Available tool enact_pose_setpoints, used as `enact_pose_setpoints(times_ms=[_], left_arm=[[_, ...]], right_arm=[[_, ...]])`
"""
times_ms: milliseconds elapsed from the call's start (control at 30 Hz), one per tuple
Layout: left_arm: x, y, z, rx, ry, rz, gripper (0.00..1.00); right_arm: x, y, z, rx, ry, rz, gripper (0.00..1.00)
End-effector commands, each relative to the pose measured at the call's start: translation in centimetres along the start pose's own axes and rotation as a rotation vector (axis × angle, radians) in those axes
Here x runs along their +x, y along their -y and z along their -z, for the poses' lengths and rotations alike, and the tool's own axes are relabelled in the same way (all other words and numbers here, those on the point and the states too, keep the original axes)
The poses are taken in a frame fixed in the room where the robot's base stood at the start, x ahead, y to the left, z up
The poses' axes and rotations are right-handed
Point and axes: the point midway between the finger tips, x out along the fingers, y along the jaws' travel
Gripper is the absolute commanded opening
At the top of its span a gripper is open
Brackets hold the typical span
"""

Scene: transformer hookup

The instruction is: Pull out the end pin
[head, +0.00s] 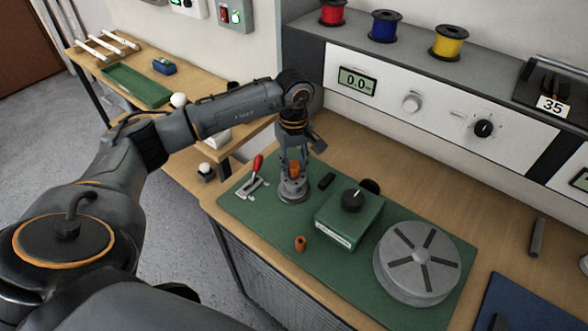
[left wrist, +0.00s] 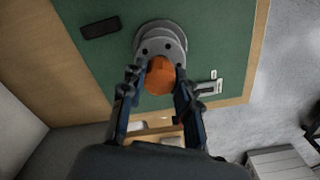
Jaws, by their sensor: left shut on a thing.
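My left gripper (head: 293,160) points down over a round grey metal holder (head: 292,192) on the green mat. Its fingers are shut on an orange piece, likely the end pin (left wrist: 160,77). In the left wrist view the two fingers lie on either side of it, and the holder (left wrist: 160,42) is just beyond. I cannot tell whether the orange piece is still seated in the holder. A small orange-brown hollow cylinder (head: 300,243) stands apart on the mat. My right gripper is not in view.
On the green mat (head: 262,222) are a red-handled toggle clamp (head: 257,165), a black block (head: 326,181), a green box with a black knob (head: 350,215) and a grey slotted disc (head: 417,262). An instrument panel (head: 425,110) stands behind. Bare mat lies front left.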

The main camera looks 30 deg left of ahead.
Motion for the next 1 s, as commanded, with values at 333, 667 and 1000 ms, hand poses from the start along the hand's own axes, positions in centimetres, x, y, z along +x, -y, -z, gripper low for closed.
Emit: enact_pose_setpoints(times_ms=[333, 667, 1000], left_arm=[[-0.5, 0.0, 0.0, 0.000, 0.000, 0.000, 0.00], [-1.3, 0.0, 0.0, 0.000, 0.000, 0.000, 0.00], [-2.2, 0.0, 0.0, 0.000, 0.000, 0.000, 0.00]], right_arm=[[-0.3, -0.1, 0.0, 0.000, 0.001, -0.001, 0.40], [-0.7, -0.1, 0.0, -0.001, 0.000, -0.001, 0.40], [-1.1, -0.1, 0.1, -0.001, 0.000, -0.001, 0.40]])
